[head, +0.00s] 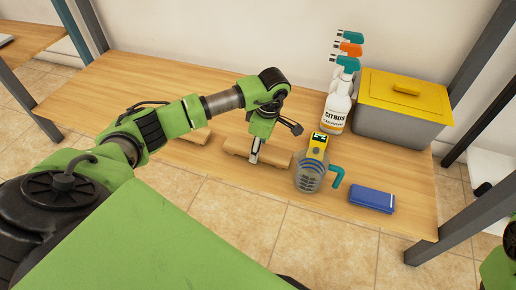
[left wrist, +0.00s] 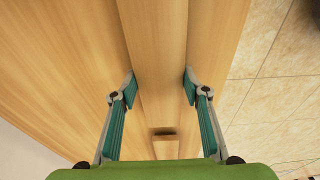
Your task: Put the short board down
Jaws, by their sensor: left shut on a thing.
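The short wooden board (head: 277,156) is at the front middle of the wooden table. My left gripper (head: 255,157) comes down over it from above, with its fingers on the board's two sides. In the left wrist view the board (left wrist: 155,40) runs between the two fingers of the gripper (left wrist: 160,88), which is shut on it. The board looks level and low over the tabletop; I cannot tell whether it touches. My right gripper is not in view.
Another wooden board (head: 197,136) lies to the left, partly behind my arm. To the right are a grey mug-like container with a teal handle (head: 310,176), a yellow device (head: 318,145), a blue box (head: 372,199), spray bottles (head: 337,108) and a yellow-lidded grey bin (head: 400,123). The table's front edge is close.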

